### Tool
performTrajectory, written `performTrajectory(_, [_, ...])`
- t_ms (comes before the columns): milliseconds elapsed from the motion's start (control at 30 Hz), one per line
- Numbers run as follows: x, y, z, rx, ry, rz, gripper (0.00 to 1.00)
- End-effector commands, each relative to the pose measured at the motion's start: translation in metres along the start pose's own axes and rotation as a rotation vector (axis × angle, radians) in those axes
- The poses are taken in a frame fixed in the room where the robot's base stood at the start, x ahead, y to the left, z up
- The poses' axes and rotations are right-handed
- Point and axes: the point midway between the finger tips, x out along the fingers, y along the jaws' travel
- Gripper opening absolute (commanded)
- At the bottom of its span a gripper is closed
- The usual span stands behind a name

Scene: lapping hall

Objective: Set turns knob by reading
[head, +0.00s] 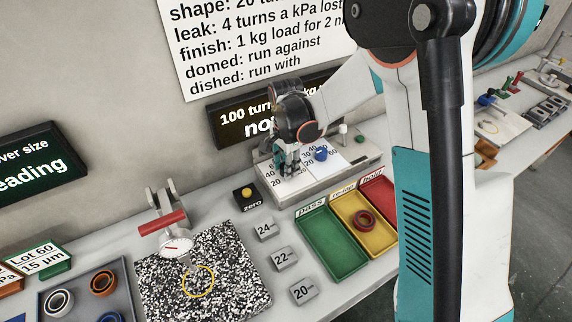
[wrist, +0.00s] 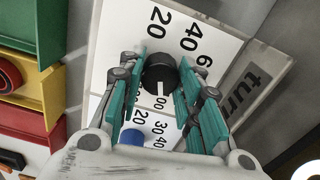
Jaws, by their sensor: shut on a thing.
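The black turns knob (wrist: 161,72) stands on a white dial face. Its white pointer line points down in the wrist view, toward a number ending in "00"; the rest of that number is hidden. My gripper (wrist: 162,68) is shut on the knob, with a teal finger on each side. In the head view my gripper (head: 289,160) is at the left dial of the grey control box (head: 315,190) and hides the knob. A blue knob (head: 321,154) sits on the dial to its right. The display (head: 240,112) above reads "100 turns", with the remainder partly covered.
A wall sign (head: 250,40) lists turns rules, partly hidden by my arm. A dial gauge (head: 177,246) stands over a speckled plate (head: 220,255). Numbered blocks and the green tray (head: 330,243) lie in front of the box. The yellow tray (head: 375,240) holds a red ring (head: 364,220).

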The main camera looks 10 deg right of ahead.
Motion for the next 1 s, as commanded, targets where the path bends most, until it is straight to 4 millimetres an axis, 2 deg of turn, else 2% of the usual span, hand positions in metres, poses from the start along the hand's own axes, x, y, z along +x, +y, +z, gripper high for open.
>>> performTrajectory(200, [0.0,0.0,0.0,-0.001,0.0,0.0,0.08])
performTrajectory(233, [0.0,0.0,0.0,-0.001,0.0,0.0,0.36])
performTrajectory(300, [0.0,0.0,0.0,-0.001,0.0,0.0,0.52])
performTrajectory(733, [-0.005,0.0,0.0,-0.002,0.0,0.0,0.52])
performTrajectory(867, [-0.022,0.0,0.0,-0.002,0.0,0.0,0.52])
performTrajectory(1000, [-0.051,0.0,0.0,-0.002,0.0,0.0,0.52])
